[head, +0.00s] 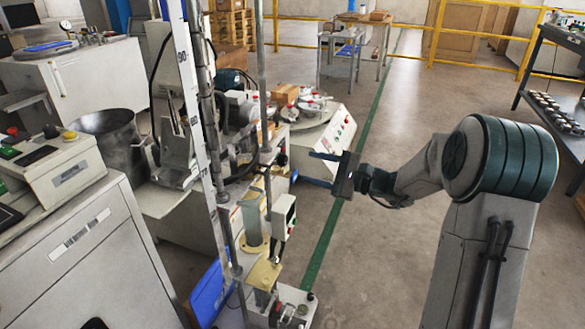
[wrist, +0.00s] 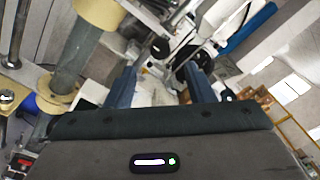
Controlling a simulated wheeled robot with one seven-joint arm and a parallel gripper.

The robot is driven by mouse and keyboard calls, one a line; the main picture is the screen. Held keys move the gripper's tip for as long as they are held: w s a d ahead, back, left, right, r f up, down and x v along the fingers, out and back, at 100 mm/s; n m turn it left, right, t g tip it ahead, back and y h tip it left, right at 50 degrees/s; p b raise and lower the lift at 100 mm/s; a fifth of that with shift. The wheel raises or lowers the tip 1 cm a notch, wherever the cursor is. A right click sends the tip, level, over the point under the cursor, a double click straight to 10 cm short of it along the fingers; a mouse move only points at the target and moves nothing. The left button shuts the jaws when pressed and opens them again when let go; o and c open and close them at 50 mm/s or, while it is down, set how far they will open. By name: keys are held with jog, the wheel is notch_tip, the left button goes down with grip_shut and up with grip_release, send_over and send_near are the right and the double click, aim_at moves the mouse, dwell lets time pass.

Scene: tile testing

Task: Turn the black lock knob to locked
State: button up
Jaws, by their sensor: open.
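The black lock knob (head: 281,159) is a small dark round piece on the vertical test stand, at mid-height in the head view. In the wrist view a round black knob (wrist: 160,48) lies ahead, between the lines of my two fingers and beyond their tips. My gripper (head: 312,168) is just right of the knob, its fingers pointing left at the stand. Its blue fingers (wrist: 160,78) are apart and hold nothing. A gap shows between fingertips and knob. The knob's markings are too small to read.
The tall stand has a white scale (head: 190,95) and a control box with a red button (head: 284,217). A metal pot (head: 108,135) sits left of the stand. Floor behind my arm is clear.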

aim_at(286, 161)
jog(key=b+x, duration=0.1)
jog(key=x, duration=0.5)
jog(key=shift+w+a, duration=0.15)
jog(key=shift+a, duration=0.2)
jog(key=c, duration=1)
